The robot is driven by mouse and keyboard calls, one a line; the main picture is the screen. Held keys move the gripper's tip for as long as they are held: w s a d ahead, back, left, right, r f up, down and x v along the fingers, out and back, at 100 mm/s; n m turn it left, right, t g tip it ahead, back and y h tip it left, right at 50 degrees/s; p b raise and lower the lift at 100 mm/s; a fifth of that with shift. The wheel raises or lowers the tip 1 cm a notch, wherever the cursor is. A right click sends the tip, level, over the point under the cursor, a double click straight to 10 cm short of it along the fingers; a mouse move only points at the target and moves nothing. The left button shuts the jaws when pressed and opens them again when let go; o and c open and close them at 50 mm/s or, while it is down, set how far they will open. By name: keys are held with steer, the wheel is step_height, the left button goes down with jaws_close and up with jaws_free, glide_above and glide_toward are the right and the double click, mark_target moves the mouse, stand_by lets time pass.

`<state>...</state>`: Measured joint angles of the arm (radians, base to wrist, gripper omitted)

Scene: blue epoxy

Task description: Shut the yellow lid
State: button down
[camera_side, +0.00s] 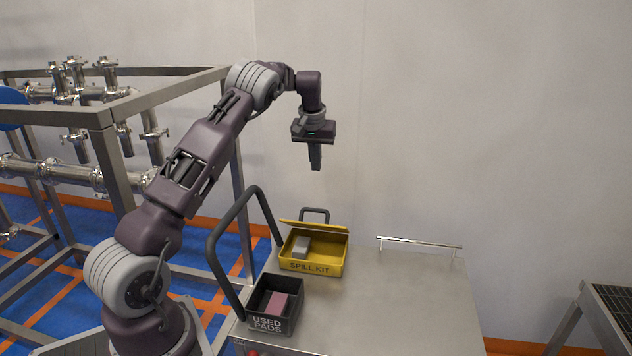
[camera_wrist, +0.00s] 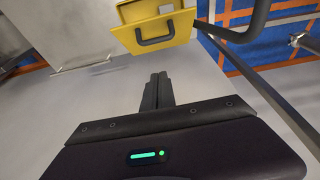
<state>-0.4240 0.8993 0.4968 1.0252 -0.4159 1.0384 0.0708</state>
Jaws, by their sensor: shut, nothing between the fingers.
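The yellow lid (camera_side: 318,227) stands open at the back of the yellow box (camera_side: 313,268) marked SPILL KIT in the side view. A dark handle (camera_side: 314,211) shows at the lid's far side. A grey block (camera_side: 301,247) lies inside the box. My gripper (camera_side: 316,168) is high above the box, fingers pointing down, clear of the lid. In the wrist view, my shut, empty fingers (camera_wrist: 158,77) point toward the yellow lid (camera_wrist: 178,28) and its dark handle (camera_wrist: 155,42), with a gap between. Most of the box is cut off there.
A dark bin (camera_side: 263,326) marked USED PADS, with a pink pad (camera_side: 277,303) in it, stands in front of the box. A dark trolley handle (camera_side: 222,232) rises at the left. The grey top (camera_side: 400,310) is clear to the right, with a metal rail (camera_side: 420,243) at the back.

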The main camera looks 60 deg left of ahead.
steer(key=x, duration=0.3)
steer(key=s+d+x, duration=0.1)
steer(key=x, duration=0.6)
steer(key=shift+s+d+f, duration=0.1)
steer(key=shift+d+f, duration=0.15)
steer(key=shift+f, duration=0.35)
steer(key=shift+s+d+f, duration=0.15)
steer(key=shift+d+f, duration=0.05)
steer(key=shift+f, duration=0.25)
steer(key=shift+d, duration=0.1)
